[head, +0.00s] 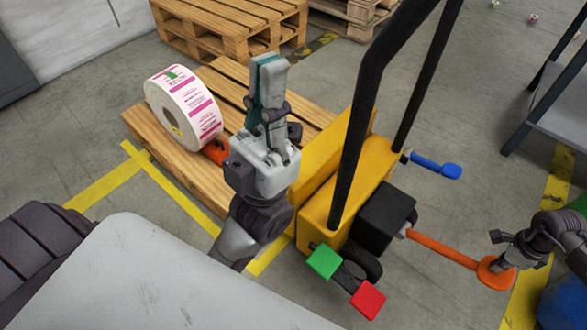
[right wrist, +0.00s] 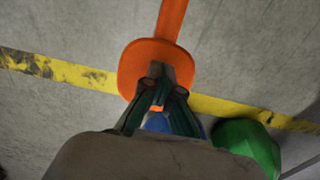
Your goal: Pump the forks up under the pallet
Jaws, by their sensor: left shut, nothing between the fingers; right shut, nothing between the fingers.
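The yellow pallet truck (head: 345,190) stands upright at centre right, with a tall black handle frame (head: 366,110). An orange lever (head: 445,250) sticks out to the right from its black housing and ends in a round orange pad (head: 496,273). The wooden pallet (head: 180,178) lies to the left of the truck; the forks are hidden. My right gripper (head: 497,250) is shut and empty at the orange pad; the right wrist view shows its fingertips (right wrist: 162,84) over the pad (right wrist: 135,65), contact unclear. My left gripper (head: 268,75) is shut and empty, pointing up in front of the pallet.
A label roll (head: 188,105) stands on the pallet beside a small orange piece (head: 216,150). The truck has a blue lever (head: 437,165), a green pedal (head: 324,261) and a red pedal (head: 368,299). Stacked pallets (head: 215,30) stand behind; a grey table (head: 560,105) is at right.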

